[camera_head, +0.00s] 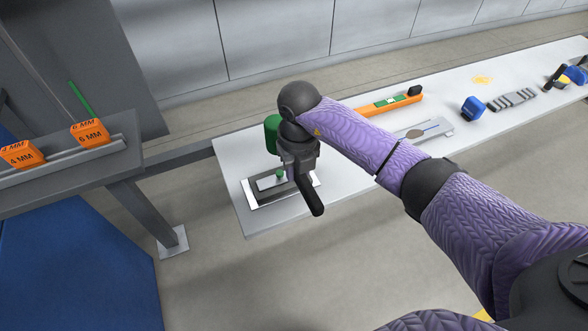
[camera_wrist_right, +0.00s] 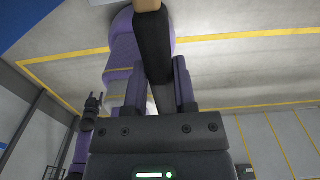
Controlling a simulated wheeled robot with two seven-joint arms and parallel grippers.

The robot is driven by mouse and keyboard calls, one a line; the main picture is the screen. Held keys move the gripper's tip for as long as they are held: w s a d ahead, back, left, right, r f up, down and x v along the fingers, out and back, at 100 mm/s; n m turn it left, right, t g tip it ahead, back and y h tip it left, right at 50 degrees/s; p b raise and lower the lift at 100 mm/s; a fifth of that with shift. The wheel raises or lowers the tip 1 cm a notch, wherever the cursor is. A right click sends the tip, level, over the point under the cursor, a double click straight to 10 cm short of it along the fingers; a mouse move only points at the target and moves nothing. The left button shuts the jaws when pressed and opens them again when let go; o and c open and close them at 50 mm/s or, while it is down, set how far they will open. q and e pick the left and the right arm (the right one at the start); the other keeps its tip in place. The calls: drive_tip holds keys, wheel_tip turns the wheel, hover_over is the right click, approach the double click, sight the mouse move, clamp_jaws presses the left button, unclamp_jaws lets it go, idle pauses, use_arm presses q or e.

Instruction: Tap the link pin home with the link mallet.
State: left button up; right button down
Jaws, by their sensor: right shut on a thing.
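My right gripper (camera_head: 300,168) is shut on the link mallet's black handle (camera_head: 313,197), over the near-left end of the white table. The handle slants down to the right. The mallet's green head (camera_head: 271,134) shows behind the gripper, partly hidden. The wrist view shows the black handle (camera_wrist_right: 154,48) between the fingers, with a tan part at the top edge. The link pin (camera_head: 280,174), green-topped, stands at a grey plate in a metal fixture (camera_head: 262,200), just left of the gripper. My left gripper (camera_wrist_right: 93,104) is small in the wrist view, its fingers apart and empty.
Orange blocks (camera_head: 90,133) sit on a grey shelf at the left.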

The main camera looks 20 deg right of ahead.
drive_tip(key=shift+w+r, duration=0.1)
wheel_tip(320, 180, down, 4)
drive_tip(key=b, duration=0.2)
drive_tip(key=shift+f+b, duration=0.2)
drive_tip(key=shift+b, duration=0.1)
drive_tip(key=shift+f, duration=0.2)
use_arm(q)
drive_tip(key=shift+s+f+g, duration=0.15)
drive_tip(key=shift+s+f, duration=0.2)
drive_tip(key=shift+f, duration=0.25)
drive_tip(key=shift+s+f+g, duration=0.15)
drive_tip(key=shift+s+f, duration=0.2)
drive_tip(key=shift+f, duration=0.25)
use_arm(e)
drive_tip(key=shift+r, duration=0.1)
drive_tip(key=shift+r+p, duration=0.4)
drive_tip(key=shift+p, duration=0.05)
drive_tip(key=shift+f, duration=0.1)
use_arm(q)
drive_tip(key=shift+w+r, duration=0.3)
drive_tip(key=shift+w, duration=0.25)
